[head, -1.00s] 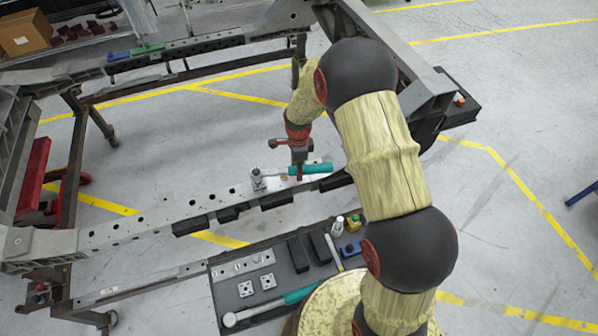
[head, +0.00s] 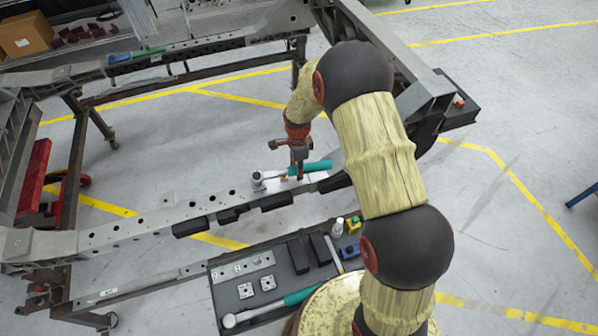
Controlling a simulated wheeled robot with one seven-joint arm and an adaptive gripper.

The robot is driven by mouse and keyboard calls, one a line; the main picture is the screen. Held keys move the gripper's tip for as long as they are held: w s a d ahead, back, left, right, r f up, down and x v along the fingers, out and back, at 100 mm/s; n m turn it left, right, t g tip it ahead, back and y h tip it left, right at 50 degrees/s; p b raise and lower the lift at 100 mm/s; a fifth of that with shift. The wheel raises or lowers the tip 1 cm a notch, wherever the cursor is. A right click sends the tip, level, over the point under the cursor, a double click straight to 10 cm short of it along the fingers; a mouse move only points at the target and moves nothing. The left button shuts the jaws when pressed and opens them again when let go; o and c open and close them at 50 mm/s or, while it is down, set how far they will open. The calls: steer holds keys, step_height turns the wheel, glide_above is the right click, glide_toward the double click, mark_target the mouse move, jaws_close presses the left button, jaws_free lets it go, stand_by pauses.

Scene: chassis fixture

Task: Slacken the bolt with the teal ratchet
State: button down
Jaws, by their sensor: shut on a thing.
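The teal ratchet (head: 316,166) lies roughly level over the near chassis rail (head: 140,228), its handle pointing right. Its metal head (head: 258,181) sits at a bolt position on the rail; the bolt itself is hidden under the head. My gripper (head: 299,174) points down from above and is shut on the ratchet's handle, near where the metal shaft meets the teal grip. The fingertips are small and partly hidden in this view.
A dark tray (head: 222,290) in front holds a second teal-handled tool (head: 300,296), black blocks, square metal plates and a drilled strip. Black blocks (head: 278,201) line the rail's near side. A red jack-like object (head: 36,178) stands at the left.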

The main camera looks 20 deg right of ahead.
steer(key=shift+w+r+n+t, duration=0.2)
steer(key=shift+w+r, duration=0.1)
steer(key=shift+w, duration=0.4)
steer(key=shift+w+r+n+t, duration=0.1)
steer(key=shift+w+r+n, duration=0.15)
steer(key=shift+w, duration=0.4)
steer(key=shift+w+f, duration=0.3)
steer(key=shift+w, duration=0.25)
steer(key=shift+s+n, duration=0.1)
steer(key=shift+n, duration=0.15)
steer(key=shift+d+f+n, duration=0.1)
steer(key=shift+d+n, duration=0.05)
steer(key=shift+n, duration=0.15)
steer(key=shift+w, duration=0.3)
